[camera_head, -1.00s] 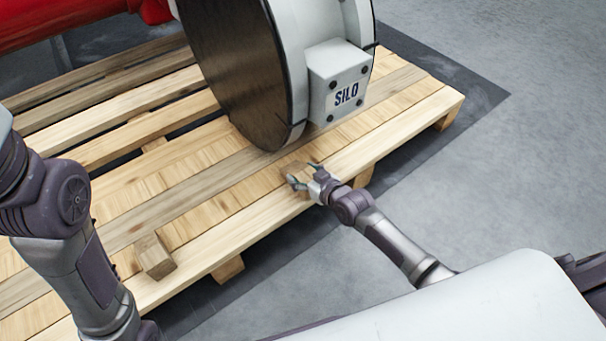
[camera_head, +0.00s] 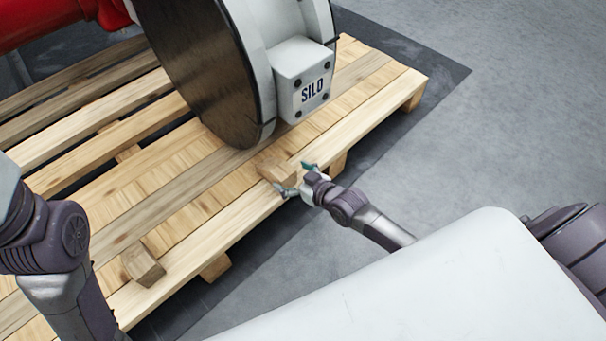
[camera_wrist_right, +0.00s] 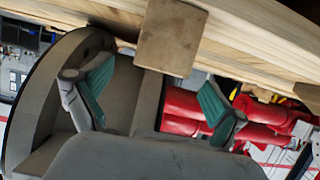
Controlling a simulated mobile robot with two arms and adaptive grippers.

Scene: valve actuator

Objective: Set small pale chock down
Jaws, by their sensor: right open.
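A small pale wooden chock (camera_head: 278,170) rests on the front boards of the pallet (camera_head: 215,228), beside the round valve body. It also shows in the right wrist view (camera_wrist_right: 172,40), at the top centre against the boards. My right gripper (camera_head: 297,178) is open and empty, just to the front right of the chock. In the right wrist view its green-padded fingers (camera_wrist_right: 155,92) stand apart, with the chock beyond their tips. My left arm shows at the left edge, but its gripper is out of frame.
A second wooden block (camera_head: 143,265) lies on the pallet's front left. The large grey valve housing with the SILO box (camera_head: 305,80) stands on the pallet close behind the chock. A red cylinder (camera_head: 50,20) is at the back left. The grey floor to the right is clear.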

